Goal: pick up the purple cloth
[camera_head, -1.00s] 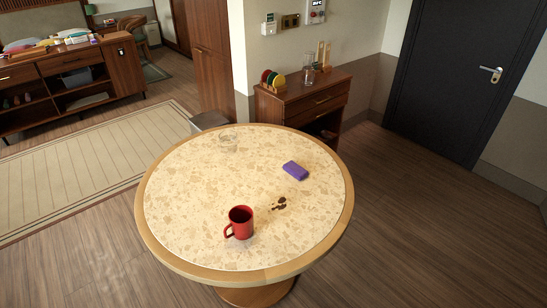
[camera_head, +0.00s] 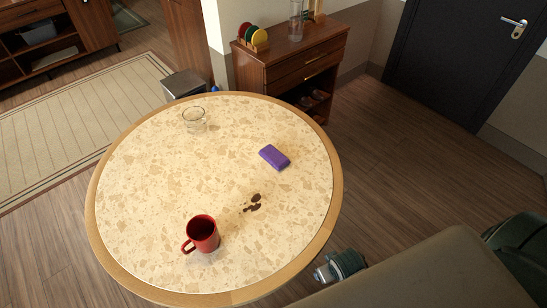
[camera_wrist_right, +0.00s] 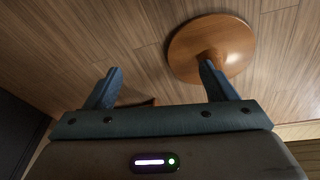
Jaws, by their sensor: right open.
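The purple cloth (camera_head: 274,157) is a small folded block lying flat on the round speckled table (camera_head: 150,190), right of its middle. My right gripper shows in the right wrist view (camera_wrist_right: 160,85) with its two blue fingers wide apart and nothing between them. It points at the floor and the table's round wooden foot (camera_wrist_right: 190,50). In the head view my right arm comes in at the lower right, outside the table's edge and well away from the cloth. My left gripper is in neither view.
A red mug (camera_head: 204,235) stands near the table's front. Dark brown spots (camera_head: 253,203) lie between mug and cloth. A clear glass (camera_head: 194,119) stands at the back left. A wooden cabinet (camera_head: 300,65) stands behind the table. The tabletop around the cloth is clear.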

